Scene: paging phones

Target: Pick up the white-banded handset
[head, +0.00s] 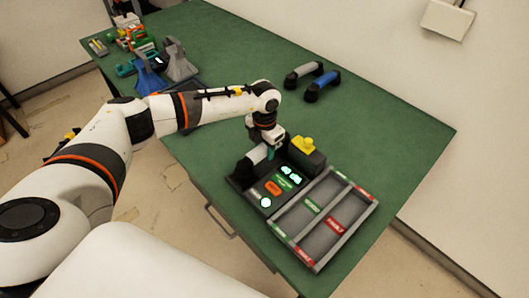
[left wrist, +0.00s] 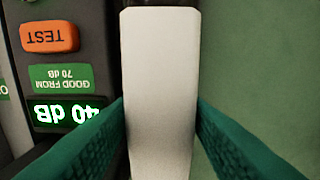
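The white-banded handset (head: 255,156) lies at the tester (head: 266,201), its dark end showing at the left in the head view. In the left wrist view its white band (left wrist: 160,90) fills the middle. My left gripper (head: 268,150) is down over the handset. Its teal fingers (left wrist: 160,125) straddle the band, one on each side. No gap shows between fingers and band, but the band hides their inner edges, so I cannot tell whether they grip it. My right gripper is out of view.
A divided tray (head: 322,205) with red and green labels adjoins the tester. A grey handset (head: 304,75) and a blue handset (head: 322,86) lie toward the wall. Stands and small items crowd the far left. The green table's right side is clear.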

